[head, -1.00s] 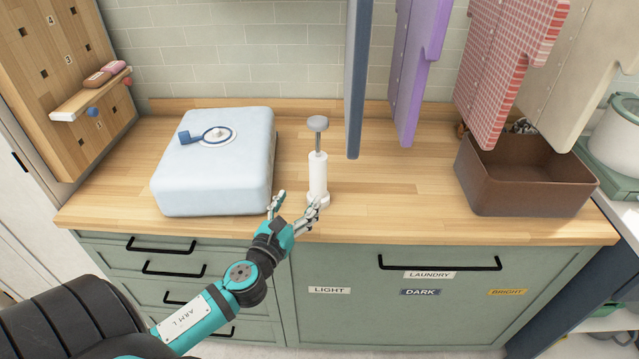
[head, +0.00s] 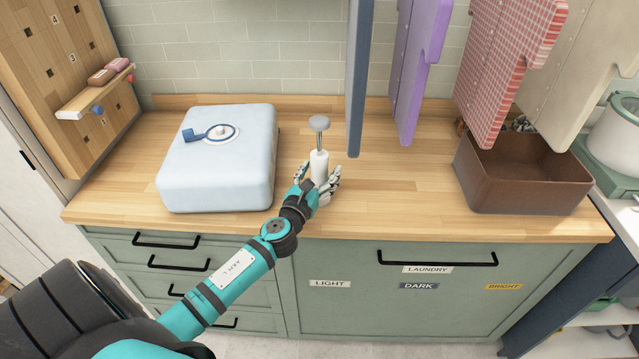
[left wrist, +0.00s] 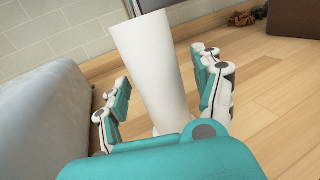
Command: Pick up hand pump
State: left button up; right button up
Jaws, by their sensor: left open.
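The hand pump (head: 319,164) stands upright on the wooden counter, with a white cylinder body, a thin rod and a grey disc handle on top. My left gripper (head: 320,179) is at the pump's lower body, with a finger on each side of it. In the left wrist view the white pump body (left wrist: 155,65) rises between the open fingers (left wrist: 160,100), and gaps show on both sides. The pump's base is partly hidden by my gripper. My right gripper is not in view.
A pale blue padded block (head: 215,165) with a valve and blue cap lies left of the pump. A brown bin (head: 520,190) stands at the right. Counter between pump and bin is clear.

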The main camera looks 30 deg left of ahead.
pick_arm(q)
jog(key=shift+c, duration=0.3)
grip_shut()
jog(key=shift+r, duration=0.1)
